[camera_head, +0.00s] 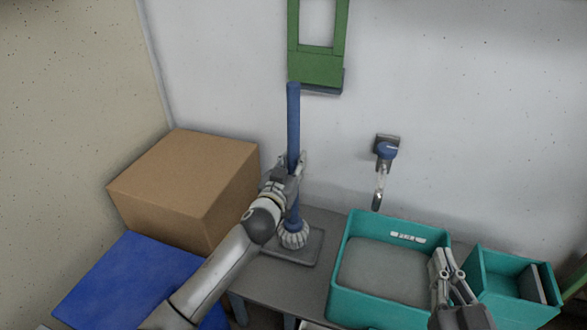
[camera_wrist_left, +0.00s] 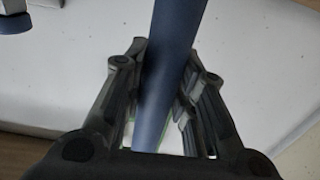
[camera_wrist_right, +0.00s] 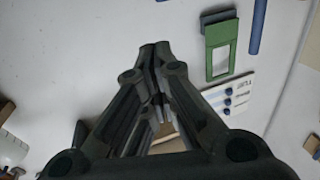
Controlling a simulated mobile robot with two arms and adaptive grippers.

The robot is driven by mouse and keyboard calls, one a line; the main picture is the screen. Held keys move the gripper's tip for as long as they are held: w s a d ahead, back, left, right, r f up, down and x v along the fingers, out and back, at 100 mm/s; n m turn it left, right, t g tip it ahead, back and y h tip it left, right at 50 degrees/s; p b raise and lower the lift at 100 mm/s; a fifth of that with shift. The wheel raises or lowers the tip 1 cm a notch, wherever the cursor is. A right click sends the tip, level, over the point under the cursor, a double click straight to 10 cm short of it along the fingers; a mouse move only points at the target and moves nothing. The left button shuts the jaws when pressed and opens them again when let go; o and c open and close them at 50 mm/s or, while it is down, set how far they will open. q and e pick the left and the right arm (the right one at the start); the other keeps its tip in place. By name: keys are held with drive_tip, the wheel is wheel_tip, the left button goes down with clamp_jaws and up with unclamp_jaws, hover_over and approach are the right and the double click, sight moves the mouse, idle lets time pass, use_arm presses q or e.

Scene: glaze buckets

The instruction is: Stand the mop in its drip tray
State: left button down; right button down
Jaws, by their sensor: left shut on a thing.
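The mop has a blue handle (camera_head: 293,110) and a pale ribbed head (camera_head: 293,236). It stands about upright, with its head over the grey drip tray (camera_head: 303,259) and seemingly resting in it. My left gripper (camera_head: 290,165) is shut around the handle about midway up. The left wrist view shows the blue handle (camera_wrist_left: 168,85) between both fingers. My right gripper (camera_head: 439,254) is over the teal tubs, well right of the mop. Its fingertips meet in the right wrist view (camera_wrist_right: 155,50), with nothing visible between them.
The tray sits on a grey table (camera_head: 264,286) against the wall. A cardboard box (camera_head: 185,175) and a blue surface (camera_head: 130,279) are at left. A large teal tub (camera_head: 346,292) and a smaller one (camera_head: 508,312) are at right. A green frame (camera_head: 316,70) hangs behind the mop's top.

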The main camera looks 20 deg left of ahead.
use_arm(q)
drive_tip(key=shift+f, duration=0.4)
use_arm(e)
drive_tip(key=shift+a+r+t+y, duration=0.15)
drive_tip(key=shift+r+t+y, duration=0.35)
drive_tip(key=shift+r, duration=0.7)
use_arm(q)
drive_tip(key=shift+f, duration=0.1)
use_arm(e)
drive_tip(key=shift+r+t, duration=0.2)
drive_tip(key=shift+t, duration=0.1)
use_arm(q)
drive_tip(key=c, duration=1.2)
unclamp_jaws()
drive_tip(key=shift+f, duration=0.1)
use_arm(e)
drive_tip(key=shift+r, duration=0.1)
